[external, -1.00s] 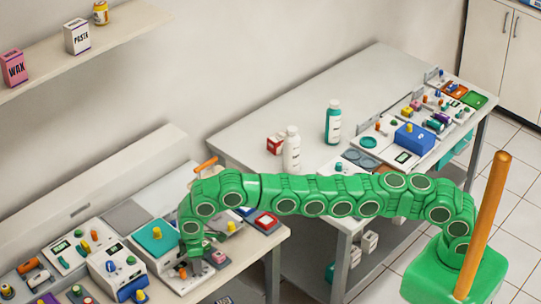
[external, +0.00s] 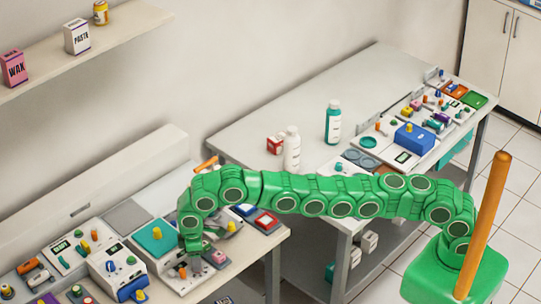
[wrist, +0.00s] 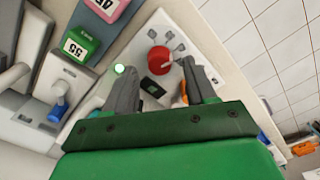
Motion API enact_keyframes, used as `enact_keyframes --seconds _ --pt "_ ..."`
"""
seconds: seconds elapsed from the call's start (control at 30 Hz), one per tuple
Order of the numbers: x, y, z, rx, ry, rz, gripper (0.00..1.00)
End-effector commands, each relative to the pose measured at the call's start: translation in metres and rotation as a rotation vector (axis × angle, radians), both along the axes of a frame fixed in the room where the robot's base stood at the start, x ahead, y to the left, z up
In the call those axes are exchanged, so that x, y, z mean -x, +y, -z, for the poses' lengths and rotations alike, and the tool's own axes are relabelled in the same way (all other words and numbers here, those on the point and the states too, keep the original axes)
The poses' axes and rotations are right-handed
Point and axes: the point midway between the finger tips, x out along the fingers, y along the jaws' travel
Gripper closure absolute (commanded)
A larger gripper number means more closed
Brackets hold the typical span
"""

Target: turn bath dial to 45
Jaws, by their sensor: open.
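In the wrist view a round red dial (wrist: 159,58) with a pale pointer line stands on a white panel (wrist: 150,30). Several small grey marks sit around one side of it. I take it for the bath dial, though no name on it is readable. My gripper (wrist: 157,66) is open, with one finger on each side of the dial in this view; I cannot tell if they touch it. In the external view my gripper (external: 192,246) is over the front of the left bench, and the red dial cannot be made out there.
A green block marked 55 (wrist: 80,46) and a pink block (wrist: 103,8) lie beside the panel. A green lamp (wrist: 119,69) and a dark display (wrist: 153,87) are near the dial. A teal-topped box (external: 155,238) stands left of my gripper.

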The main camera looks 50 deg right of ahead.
Motion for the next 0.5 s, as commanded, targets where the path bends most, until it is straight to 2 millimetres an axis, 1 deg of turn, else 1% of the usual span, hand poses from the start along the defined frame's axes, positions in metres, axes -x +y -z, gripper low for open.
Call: enact_keyframes --seconds 0.03,0.23,0.5 --pt "0.000 0.000 -0.008 -0.002 -0.001 0.000 0.45" --pt "0.001 0.001 -0.034 -0.001 -0.001 0.000 0.45" --pt "0.001 0.000 -0.046 0.003 0.002 0.000 0.45"
